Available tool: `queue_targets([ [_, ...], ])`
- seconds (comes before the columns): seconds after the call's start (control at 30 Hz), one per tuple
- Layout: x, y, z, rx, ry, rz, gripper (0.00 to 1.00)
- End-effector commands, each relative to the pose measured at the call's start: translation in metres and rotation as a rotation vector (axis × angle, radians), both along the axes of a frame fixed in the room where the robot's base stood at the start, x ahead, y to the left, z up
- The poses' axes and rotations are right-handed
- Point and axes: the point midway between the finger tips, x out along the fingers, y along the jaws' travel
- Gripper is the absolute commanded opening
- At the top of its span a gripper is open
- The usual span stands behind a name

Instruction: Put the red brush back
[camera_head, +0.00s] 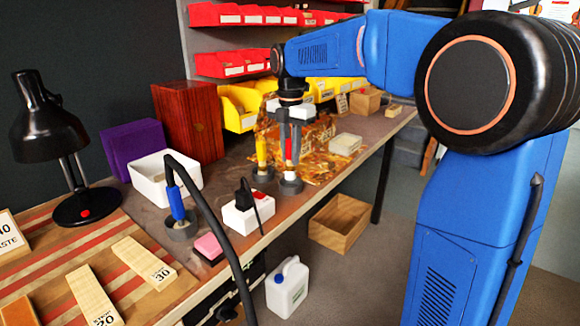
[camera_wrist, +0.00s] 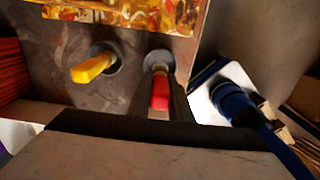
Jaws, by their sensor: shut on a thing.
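The red brush (camera_head: 289,149) stands about upright under my gripper (camera_head: 291,138), which is shut on it. In the wrist view the red brush (camera_wrist: 159,92) shows between the dark fingers (camera_wrist: 160,103). Its pale lower end overlaps the opening of a round grey holder (camera_head: 291,184), which also shows in the wrist view (camera_wrist: 152,57). I cannot tell whether the end is inside or just above it. A yellow brush (camera_head: 262,151) stands in a similar holder (camera_head: 262,175) just to the left. A blue brush (camera_head: 175,202) stands in another holder (camera_head: 181,228) nearer the lamp.
A white box with a black plug and cable (camera_head: 246,214) sits close in front of the holders. An amber patterned sheet (camera_head: 310,150) lies behind them. A white tray (camera_head: 152,184) and a pink block (camera_head: 209,247) are to the left. The bench's edge is near.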

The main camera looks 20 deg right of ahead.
Motion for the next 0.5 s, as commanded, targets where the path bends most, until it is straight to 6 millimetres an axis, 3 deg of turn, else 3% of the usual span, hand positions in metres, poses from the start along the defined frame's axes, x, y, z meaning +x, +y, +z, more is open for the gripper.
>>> queue_targets([
  [0.3,0.0,0.0,-0.034,0.0,0.001,0.0,0.0],
  [0.5,0.0,0.0,-0.037,0.0,0.0,0.0,0.0],
])
